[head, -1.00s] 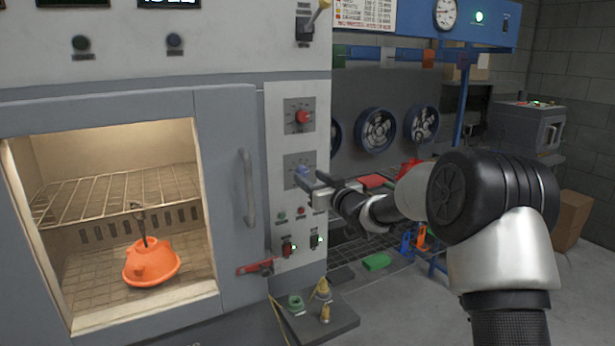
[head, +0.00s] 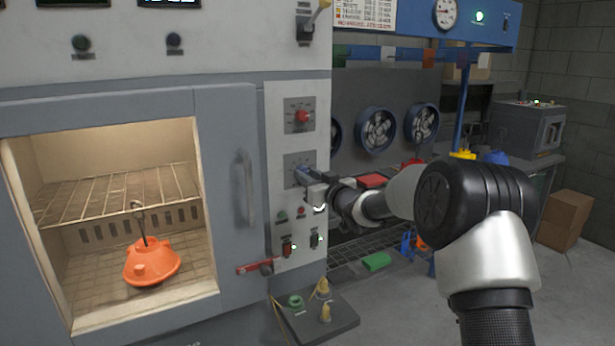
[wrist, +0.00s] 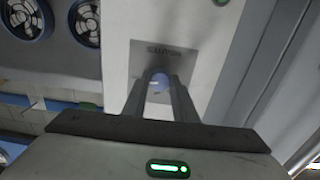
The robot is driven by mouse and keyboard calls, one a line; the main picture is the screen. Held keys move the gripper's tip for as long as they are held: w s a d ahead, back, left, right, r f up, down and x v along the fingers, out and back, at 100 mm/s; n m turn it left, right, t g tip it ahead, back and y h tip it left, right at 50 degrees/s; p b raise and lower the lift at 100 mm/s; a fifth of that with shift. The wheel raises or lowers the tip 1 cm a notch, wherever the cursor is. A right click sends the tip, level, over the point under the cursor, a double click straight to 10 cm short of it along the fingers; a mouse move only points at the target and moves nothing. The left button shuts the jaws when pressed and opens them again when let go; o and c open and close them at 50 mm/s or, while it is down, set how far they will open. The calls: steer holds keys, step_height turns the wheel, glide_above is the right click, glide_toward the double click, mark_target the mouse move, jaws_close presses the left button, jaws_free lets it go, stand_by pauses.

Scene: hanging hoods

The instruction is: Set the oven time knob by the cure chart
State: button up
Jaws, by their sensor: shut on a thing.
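The oven's control panel (head: 279,200) stands right of its door. A red knob (head: 303,116) sits on the upper dial. A blue knob (wrist: 159,82) sits on the lower dial plate (head: 301,160). My gripper (head: 304,177) is at this lower dial, its fingers shut on the blue knob in the wrist view. The fingers and arm hide most of the knob and the plate's lower part in the head view. The cure chart (head: 366,14) hangs at the top, with coloured rows too small to read.
An orange hood (head: 152,262) hangs on a hook inside the lit oven. The door handle (head: 246,188) is left of my gripper. Below are a red switch (head: 287,249), a red lever (head: 254,267) and a small shelf (head: 343,318). Fans (head: 377,130) stand behind my arm.

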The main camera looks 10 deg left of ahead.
steer(key=shift+f+n+b, duration=0.1)
steer(key=shift+n+b, duration=0.2)
steer(key=shift+b, duration=0.05)
steer(key=shift+n+b, duration=5.85)
steer(key=shift+n, duration=1.55)
steer(key=shift+d, duration=0.1)
steer(key=o, duration=1)
steer(key=shift+o, duration=0.2)
